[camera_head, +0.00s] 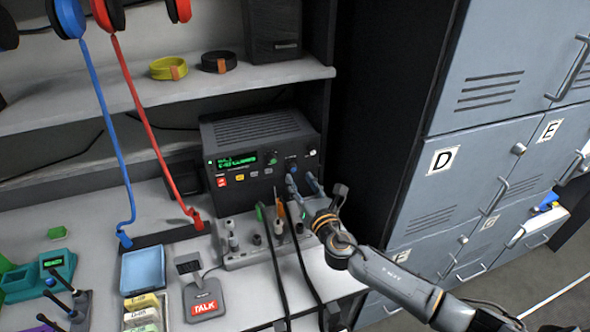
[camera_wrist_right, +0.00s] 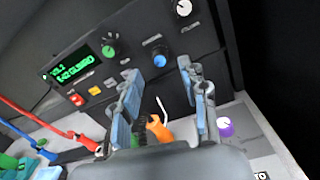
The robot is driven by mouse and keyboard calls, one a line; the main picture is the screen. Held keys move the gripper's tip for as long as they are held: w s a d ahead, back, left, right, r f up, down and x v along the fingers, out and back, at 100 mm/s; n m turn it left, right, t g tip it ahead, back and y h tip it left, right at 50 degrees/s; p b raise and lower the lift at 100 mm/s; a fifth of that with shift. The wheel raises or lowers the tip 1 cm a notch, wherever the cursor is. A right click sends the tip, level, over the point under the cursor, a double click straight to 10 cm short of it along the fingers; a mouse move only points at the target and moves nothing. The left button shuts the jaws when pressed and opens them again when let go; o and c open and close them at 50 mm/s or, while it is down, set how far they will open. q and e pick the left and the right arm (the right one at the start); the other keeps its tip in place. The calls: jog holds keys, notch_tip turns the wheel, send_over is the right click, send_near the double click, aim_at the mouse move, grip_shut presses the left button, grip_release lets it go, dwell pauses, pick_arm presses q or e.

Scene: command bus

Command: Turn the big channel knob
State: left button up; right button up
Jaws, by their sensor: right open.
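The black radio (camera_head: 262,146) stands on the desk with a lit green display. Its face carries a green knob (camera_head: 271,158), a blue knob (camera_wrist_right: 160,59) and a white knob (camera_wrist_right: 183,8). Labels are too small to read, so I cannot tell which is the channel knob. My right gripper (camera_head: 302,183) is open and empty before the radio's lower right face. In the right wrist view the blue knob shows between and beyond the fingertips (camera_wrist_right: 162,78), apart from them. My left gripper is out of view.
A grey panel with several plugs, cables and knobs (camera_head: 232,264) sits below my right gripper; an orange plug (camera_wrist_right: 158,128) and a purple knob (camera_wrist_right: 225,127) are close. Blue and red headset cords hang left. Grey lockers (camera_head: 470,150) stand right. A TALK unit (camera_head: 204,299) is in front.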

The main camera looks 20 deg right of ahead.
aim_at(294, 169)
jog(key=w, duration=0.4)
jog(key=shift+w+a+r, duration=0.1)
jog(key=shift+w, duration=0.2)
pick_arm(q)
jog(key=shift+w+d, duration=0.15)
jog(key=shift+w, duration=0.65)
pick_arm(e)
grip_shut()
